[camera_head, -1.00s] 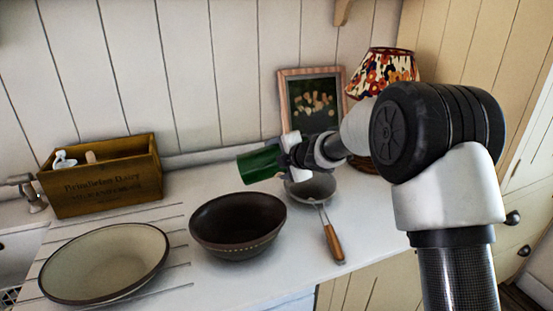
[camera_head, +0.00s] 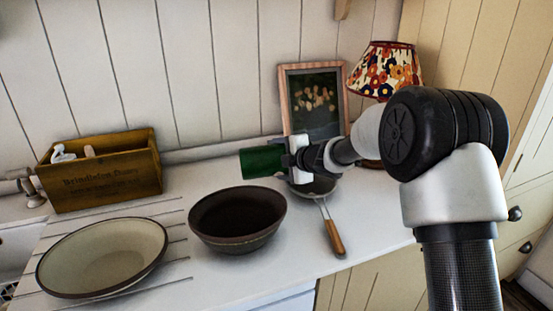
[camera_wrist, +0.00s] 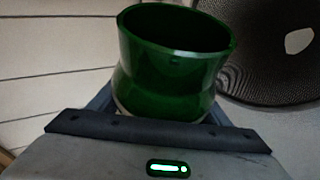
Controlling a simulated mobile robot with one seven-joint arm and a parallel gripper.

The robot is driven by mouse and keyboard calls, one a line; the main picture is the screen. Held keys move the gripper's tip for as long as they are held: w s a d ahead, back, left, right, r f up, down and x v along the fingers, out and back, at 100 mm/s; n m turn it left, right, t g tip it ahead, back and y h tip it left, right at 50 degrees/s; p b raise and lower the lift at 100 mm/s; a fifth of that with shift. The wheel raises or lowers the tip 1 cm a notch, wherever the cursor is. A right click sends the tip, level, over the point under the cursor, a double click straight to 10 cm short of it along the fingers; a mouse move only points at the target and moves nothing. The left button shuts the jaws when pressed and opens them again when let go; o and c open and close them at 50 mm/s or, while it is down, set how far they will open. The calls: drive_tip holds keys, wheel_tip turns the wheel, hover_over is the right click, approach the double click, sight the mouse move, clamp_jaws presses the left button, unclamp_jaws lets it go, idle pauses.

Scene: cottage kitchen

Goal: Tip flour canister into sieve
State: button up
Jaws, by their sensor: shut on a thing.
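The green canister (camera_head: 262,161) is held up over the counter, lying nearly level with its free end to the left. My gripper (camera_head: 291,159) is shut on it at its right end. In the wrist view the glossy green canister (camera_wrist: 172,70) shows an open, dark mouth; its contents cannot be made out. The sieve (camera_head: 318,188) rests on the counter below and right of the canister, partly hidden by my gripper, its wooden handle towards the front.
A dark brown bowl (camera_head: 237,240) stands left of the sieve, below the canister. A wide cream bowl (camera_head: 100,262) sits further left on the counter. A wooden crate (camera_head: 102,182) stands at the back left. A picture frame (camera_head: 312,75) and a floral lamp (camera_head: 385,72) stand behind.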

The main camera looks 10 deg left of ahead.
drive_tip(key=shift+f+m+y, duration=0.25)
drive_tip(key=shift+m+y, duration=0.05)
drive_tip(key=shift+d, duration=0.1)
drive_tip(key=shift+w+d+r+m+y, duration=0.1)
drive_tip(key=shift+w+r+m+y, duration=0.05)
drive_tip(key=shift+m+y, duration=0.2)
drive_tip(key=shift+r, duration=0.1)
drive_tip(key=shift+w+d+r+m+y+p, duration=0.1)
drive_tip(key=shift+d+r+m+y+p, duration=0.25)
drive_tip(key=shift+r+m+y+p, duration=0.4)
drive_tip(key=shift+w+d+r+m+y+p, duration=0.15)
drive_tip(key=shift+d+r+m+y+p, duration=0.2)
drive_tip(key=shift+r+m+p, duration=0.2)
idle(0.4)
idle(1.5)
